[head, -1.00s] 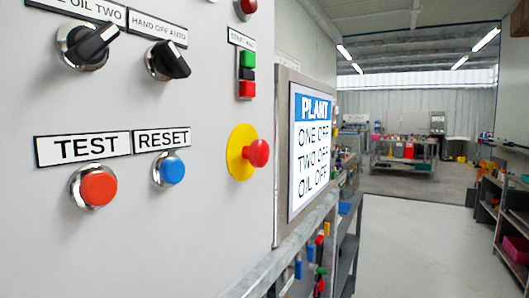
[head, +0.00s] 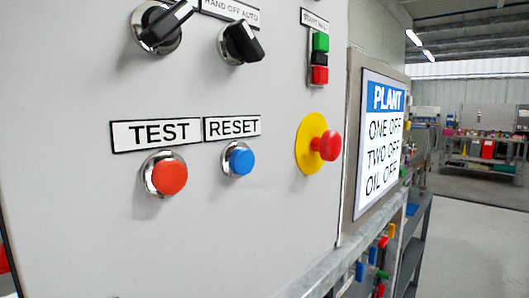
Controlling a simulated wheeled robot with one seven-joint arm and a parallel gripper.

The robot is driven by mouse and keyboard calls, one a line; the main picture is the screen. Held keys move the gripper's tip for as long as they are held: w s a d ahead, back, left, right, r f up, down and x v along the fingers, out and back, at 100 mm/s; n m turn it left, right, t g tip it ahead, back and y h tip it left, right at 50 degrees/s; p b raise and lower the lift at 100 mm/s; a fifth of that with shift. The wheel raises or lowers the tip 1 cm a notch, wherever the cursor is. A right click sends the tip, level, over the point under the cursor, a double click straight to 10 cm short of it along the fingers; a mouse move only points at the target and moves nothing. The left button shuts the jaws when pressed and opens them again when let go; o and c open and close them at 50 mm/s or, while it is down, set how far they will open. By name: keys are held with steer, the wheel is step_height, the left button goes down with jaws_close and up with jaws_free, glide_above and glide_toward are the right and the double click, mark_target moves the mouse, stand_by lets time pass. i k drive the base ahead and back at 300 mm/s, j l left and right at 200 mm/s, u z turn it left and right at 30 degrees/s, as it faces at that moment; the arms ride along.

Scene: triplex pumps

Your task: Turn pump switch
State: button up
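A light grey control panel (head: 80,75) fills the left and middle of the head view. Two black rotary switches with chrome collars sit at its top: the left switch (head: 165,22), cut by the top edge, and the right switch (head: 241,42) under a "HAND OFF AUTO" label (head: 231,11). Below are a red TEST button (head: 170,176) and a blue RESET button (head: 239,160). A red mushroom button (head: 328,146) stands out from a yellow disc (head: 309,143). My gripper is not in view.
A PLANT display (head: 382,130) reads ONE OFF, TWO OFF, OIL OFF. Green and red push buttons (head: 320,58) sit near the panel's right edge. A grey rail and shelving (head: 412,245) run along the right. Open floor (head: 475,250) lies beyond, with a workbench (head: 483,153) behind.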

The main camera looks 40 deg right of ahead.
mark_target(160, 25)
steer(key=k+u, duration=0.2)
steer(key=u, duration=0.25)
steer(key=k+u, duration=0.2)
steer(key=u, duration=0.2)
steer(key=k+j+u, duration=0.2)
steer(key=u, duration=0.25)
